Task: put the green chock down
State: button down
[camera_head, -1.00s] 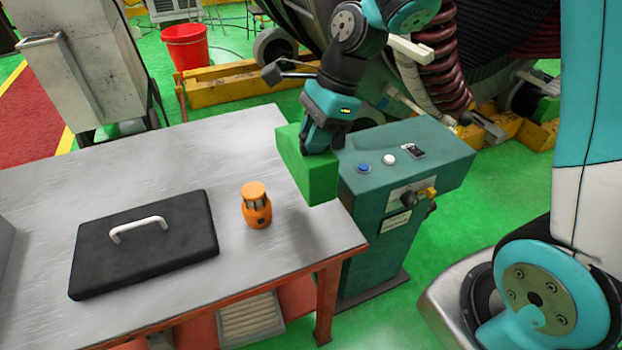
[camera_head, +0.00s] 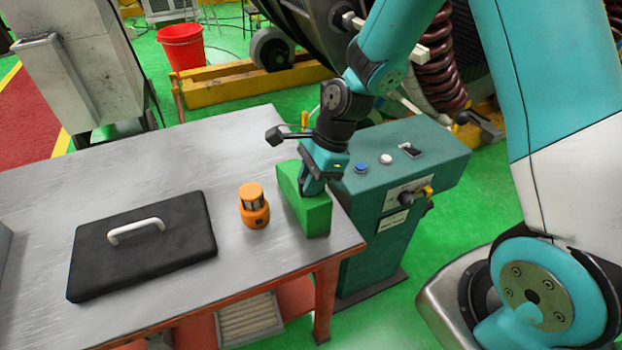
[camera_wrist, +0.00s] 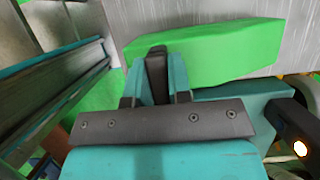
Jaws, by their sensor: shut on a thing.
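The green chock (camera_head: 301,203) is a long green block at the right end of the grey metal table (camera_head: 130,178). It appears to rest on the tabletop or sit just above it; I cannot tell which. My gripper (camera_head: 309,190) is above it, shut on its upper part. In the wrist view the chock (camera_wrist: 215,50) lies across the fingers (camera_wrist: 157,70), with the tabletop (camera_wrist: 190,14) behind it.
An orange lantern-like device (camera_head: 254,207) stands just left of the chock. A black case with a white handle (camera_head: 140,247) lies further left. A teal control cabinet (camera_head: 400,175) with buttons stands against the table's right edge. The table's back middle is clear.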

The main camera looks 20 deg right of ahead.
jog(key=shift+f, duration=0.1)
jog(key=c, duration=1)
grip_release()
jog(key=shift+c, duration=0.2)
jog(key=b+v, duration=0.1)
jog(key=v, duration=1.1)
jog(key=s+a+r+n, duration=0.3)
jog(key=s+n, duration=0.6)
jog(key=n, duration=0.3)
jog(key=s+a+r+n, duration=0.4)
jog(key=s+a+n, duration=0.2)
jog(key=s+n, duration=0.3)
jog(key=n, duration=0.4)
jog(key=shift+s, duration=0.4)
jog(key=shift+r, duration=0.15)
